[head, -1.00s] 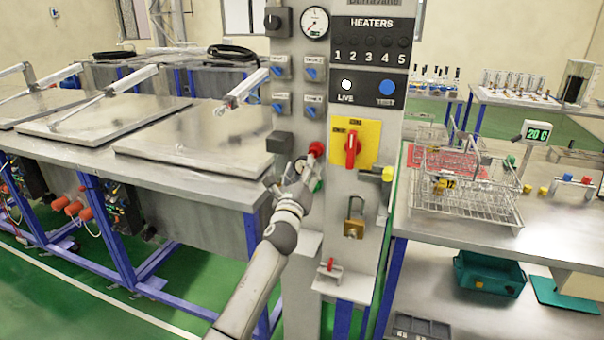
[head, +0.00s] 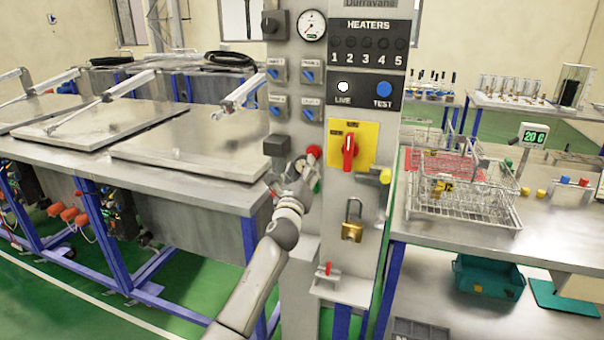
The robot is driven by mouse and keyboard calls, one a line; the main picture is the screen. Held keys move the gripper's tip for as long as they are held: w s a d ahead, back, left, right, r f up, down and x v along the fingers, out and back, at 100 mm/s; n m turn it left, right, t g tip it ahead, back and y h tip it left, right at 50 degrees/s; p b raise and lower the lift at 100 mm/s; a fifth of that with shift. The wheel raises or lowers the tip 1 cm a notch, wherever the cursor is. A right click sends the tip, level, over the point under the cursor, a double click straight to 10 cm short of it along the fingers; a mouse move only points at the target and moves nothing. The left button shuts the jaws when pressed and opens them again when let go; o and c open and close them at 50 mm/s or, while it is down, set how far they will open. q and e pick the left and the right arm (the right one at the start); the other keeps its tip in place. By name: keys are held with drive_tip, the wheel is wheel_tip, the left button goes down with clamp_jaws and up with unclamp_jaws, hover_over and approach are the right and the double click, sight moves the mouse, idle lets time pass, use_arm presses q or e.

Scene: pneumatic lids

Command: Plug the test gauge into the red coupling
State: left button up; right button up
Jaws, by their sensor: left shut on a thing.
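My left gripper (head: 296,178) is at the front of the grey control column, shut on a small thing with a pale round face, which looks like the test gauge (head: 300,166). The gripper's fingers hide much of it. A round red fitting (head: 314,151), which looks like the red coupling, sits on the column just above and right of the gripper. A green fitting (head: 317,186) shows partly behind the fingers. I cannot tell whether the gauge touches the red fitting. My right gripper is not in view.
A yellow plate with a red rotary switch (head: 349,152) is right of the gripper, with a brass padlock (head: 352,230) below. A grey box (head: 277,144) juts out at the left. Lidded tanks (head: 190,140) stand left; a bench with a wire basket (head: 460,205) stands right.

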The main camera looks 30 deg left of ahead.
use_arm(q)
drive_tip(key=shift+w, duration=0.15)
drive_tip(key=o, duration=1.1)
drive_tip(key=shift+a, duration=0.1)
drive_tip(key=p+v, duration=0.1)
drive_tip(key=v, duration=0.6)
drive_tip(key=v, duration=1.2)
